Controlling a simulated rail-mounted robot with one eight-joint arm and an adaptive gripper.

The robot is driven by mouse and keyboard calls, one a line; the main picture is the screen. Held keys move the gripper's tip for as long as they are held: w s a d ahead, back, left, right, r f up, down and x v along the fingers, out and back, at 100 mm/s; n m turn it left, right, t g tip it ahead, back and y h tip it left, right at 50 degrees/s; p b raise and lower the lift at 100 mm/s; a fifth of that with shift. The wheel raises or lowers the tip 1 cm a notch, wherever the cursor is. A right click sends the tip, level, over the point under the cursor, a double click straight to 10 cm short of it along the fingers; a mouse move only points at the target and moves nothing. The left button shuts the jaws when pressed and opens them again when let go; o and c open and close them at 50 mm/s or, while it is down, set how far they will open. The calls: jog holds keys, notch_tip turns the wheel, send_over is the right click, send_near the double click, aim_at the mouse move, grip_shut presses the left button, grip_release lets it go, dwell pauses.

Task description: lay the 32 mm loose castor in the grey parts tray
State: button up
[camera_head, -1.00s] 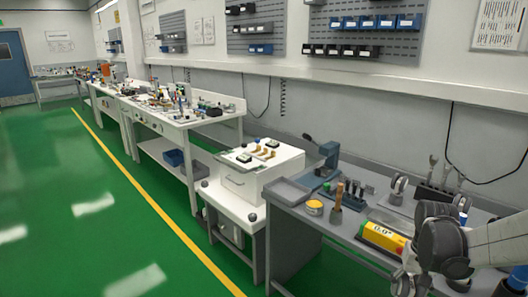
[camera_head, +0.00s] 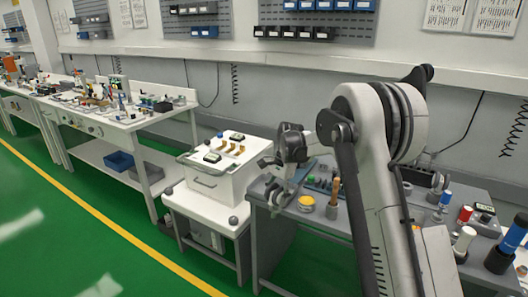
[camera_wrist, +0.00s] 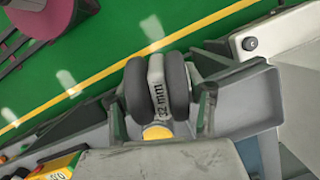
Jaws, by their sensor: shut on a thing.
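The 32 mm castor (camera_wrist: 158,88), with two dark wheels around a light grey centre marked "32 mm", is held between the fingers of my gripper (camera_wrist: 160,104). In the head view my gripper (camera_head: 278,192) hangs over the left end of the grey bench. The grey parts tray (camera_wrist: 256,100) lies just right of the castor in the wrist view, and its visible floor is bare. The castor and fingers cover the tray's left part. In the head view my gripper and arm mostly hide the tray. The castor's height above it is hard to tell.
A yellow-topped tin (camera_head: 306,202) and a pot with wooden-handled tools (camera_head: 333,204) stand right of my gripper. A white cart (camera_head: 215,185) with small parts on top adjoins the bench on the left. Bottles (camera_head: 465,240) stand at the bench's right.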

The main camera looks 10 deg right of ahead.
jog(key=w+r+m+t+y+p, duration=0.1)
jog(key=w+r+m+t+p, duration=0.1)
jog(key=w+m, duration=0.5)
jog(key=w+r+m+t+y+p, duration=0.1)
jog(key=w+r+m+t, duration=0.3)
jog(key=w+m, duration=0.3)
jog(key=w+r, duration=0.1)
jog(key=w, duration=0.4)
jog(key=shift+m+y+p, duration=0.3)
jog(key=shift+p, duration=0.1)
jog(key=shift+w, duration=0.1)
jog(key=shift+f+b, duration=2.85)
jog(key=shift+f, duration=1.45)
jog(key=o, duration=1.2)
jog(key=shift+o, duration=0.2)
jog(key=v, duration=1.2)
